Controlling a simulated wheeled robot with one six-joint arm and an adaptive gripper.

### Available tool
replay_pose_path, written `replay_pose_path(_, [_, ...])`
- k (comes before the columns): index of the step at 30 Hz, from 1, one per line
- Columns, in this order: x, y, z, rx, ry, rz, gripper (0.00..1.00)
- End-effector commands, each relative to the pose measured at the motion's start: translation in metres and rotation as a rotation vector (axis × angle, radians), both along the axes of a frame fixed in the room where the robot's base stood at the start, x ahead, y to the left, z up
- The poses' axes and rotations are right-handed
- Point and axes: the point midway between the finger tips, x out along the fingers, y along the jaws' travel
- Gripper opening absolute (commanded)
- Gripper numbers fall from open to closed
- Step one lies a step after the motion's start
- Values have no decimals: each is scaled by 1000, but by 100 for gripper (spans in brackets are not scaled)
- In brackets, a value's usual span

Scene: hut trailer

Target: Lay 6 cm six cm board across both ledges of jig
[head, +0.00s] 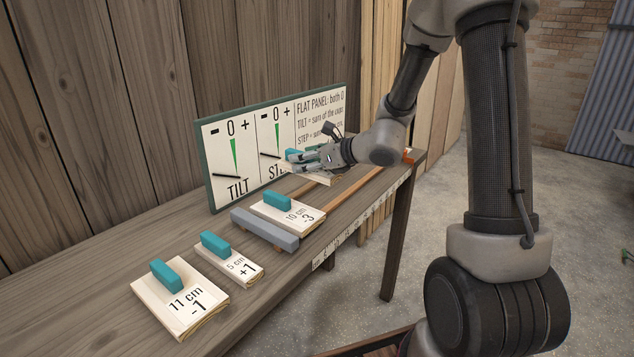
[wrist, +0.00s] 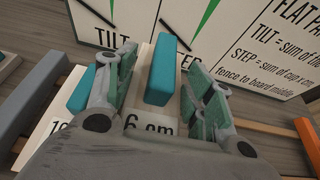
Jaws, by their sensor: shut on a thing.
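My gripper (head: 318,158) is over the far part of the jig. In the wrist view its fingers (wrist: 163,85) are shut on the teal handle (wrist: 170,68) of the 6 cm board (wrist: 150,127). Only part of the pale board (head: 323,178) shows in the head view. I cannot tell whether it touches the ledges. The jig has a grey fence (head: 264,230), two wooden ledges (head: 345,201) and an orange end piece (head: 408,155). The 10 cm board (head: 300,218), marked -3, lies across the ledges beside the fence.
The 5 cm board (head: 245,267), marked +1, and the 11 cm board (head: 190,315), marked -1, lie on the bench (head: 130,250) nearer me. A panel with TILT and STEP dials (head: 235,150) stands behind the jig. A ruler strip (head: 350,227) runs along the bench's front edge.

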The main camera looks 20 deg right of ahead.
Motion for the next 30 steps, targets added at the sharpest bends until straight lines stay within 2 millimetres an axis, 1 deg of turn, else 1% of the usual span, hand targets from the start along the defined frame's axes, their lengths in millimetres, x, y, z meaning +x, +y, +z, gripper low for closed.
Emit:
replay_pose_path(1, [-1,0,-12,3,8,-2,26])
replay_pose_path(3, [-1,-1,-26,2,8,-1,26])
replay_pose_path(6, [0,-1,-40,2,4,-2,26])
replay_pose_path(10, [0,-1,-53,2,4,-1,26])
replay_pose_path(13, [-1,-1,-70,2,6,-2,26])
replay_pose_path(16, [0,0,-83,2,4,-2,26])
replay_pose_path(18, [0,0,-87,1,2,-2,26])
replay_pose_path(28, [0,0,-89,0,0,-1,26])
replay_pose_path(29, [0,0,-90,0,0,-1,55])
replay_pose_path(30, [0,0,-90,0,0,-1,62])
